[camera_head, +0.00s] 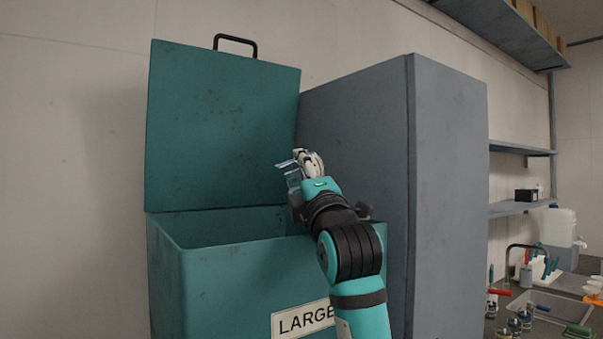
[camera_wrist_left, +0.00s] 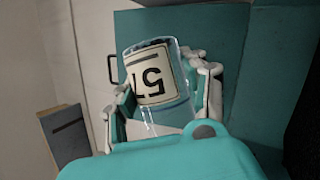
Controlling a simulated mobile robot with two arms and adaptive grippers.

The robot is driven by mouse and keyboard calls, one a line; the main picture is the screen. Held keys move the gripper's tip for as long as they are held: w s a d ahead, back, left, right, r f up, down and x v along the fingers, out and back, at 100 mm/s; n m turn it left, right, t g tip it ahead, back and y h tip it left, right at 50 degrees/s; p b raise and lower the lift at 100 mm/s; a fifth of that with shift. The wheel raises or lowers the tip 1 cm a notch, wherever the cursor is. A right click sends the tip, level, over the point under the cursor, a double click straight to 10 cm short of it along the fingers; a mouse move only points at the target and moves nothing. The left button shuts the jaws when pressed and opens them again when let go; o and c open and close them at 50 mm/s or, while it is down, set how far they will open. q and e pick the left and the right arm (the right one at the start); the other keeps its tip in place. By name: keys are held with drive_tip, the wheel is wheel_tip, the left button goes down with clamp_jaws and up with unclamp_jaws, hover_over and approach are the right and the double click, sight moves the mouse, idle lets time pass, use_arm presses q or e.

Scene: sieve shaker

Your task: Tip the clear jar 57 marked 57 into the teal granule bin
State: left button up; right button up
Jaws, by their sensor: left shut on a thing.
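The teal granule bin (camera_head: 215,285) stands at the left of the head view with its lid (camera_head: 220,125) swung up; a label reading "LARGE" shows on its front. My left gripper (camera_head: 298,165) is above the bin's right part, near the rim, shut on the clear jar. In the left wrist view, the clear jar 57 (camera_wrist_left: 158,85) sits between the fingers, tilted, its cream label with 57 upside down. Dark contents show at its upper end in that picture. In the head view only a small glassy part of the jar shows. My right gripper is not in view.
A tall grey cabinet (camera_head: 445,200) stands right beside the bin, close to my left arm. At far right are a bench with a sink (camera_head: 545,305), several small jars, a white canister (camera_head: 557,227) and wall shelves. The bin's opening is clear at left.

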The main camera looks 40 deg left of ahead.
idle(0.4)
use_arm(q)
drive_tip(key=m+h+p, duration=0.1)
drive_tip(key=m+t+h+p, duration=0.1)
drive_tip(key=m, duration=0.1)
drive_tip(key=shift+w+r+m+t+p, duration=0.1)
drive_tip(key=shift+w+m+t+p, duration=0.2)
drive_tip(key=shift+p, duration=0.05)
drive_tip(key=shift+w+d+f+m+h+p, duration=0.15)
drive_tip(key=shift+m+h+p, duration=0.1)
drive_tip(key=shift+m, duration=0.25)
drive_tip(key=shift+a+f+m+h+p, duration=0.15)
drive_tip(key=shift+m+h+p, duration=0.1)
drive_tip(key=shift+m, duration=0.25)
drive_tip(key=shift+d+f, duration=0.15)
drive_tip(key=shift+w, duration=0.1)
drive_tip(key=m+h+p, duration=0.2)
drive_tip(key=m+p, duration=0.2)
drive_tip(key=shift+w+t, duration=0.1)
drive_tip(key=shift+t, duration=0.2)
drive_tip(key=shift+m+h+p, duration=0.5)
drive_tip(key=shift+m+p, duration=0.1)
drive_tip(key=shift+p, duration=0.05)
drive_tip(key=shift+w+f, duration=0.1)
drive_tip(key=shift+f, duration=0.15)
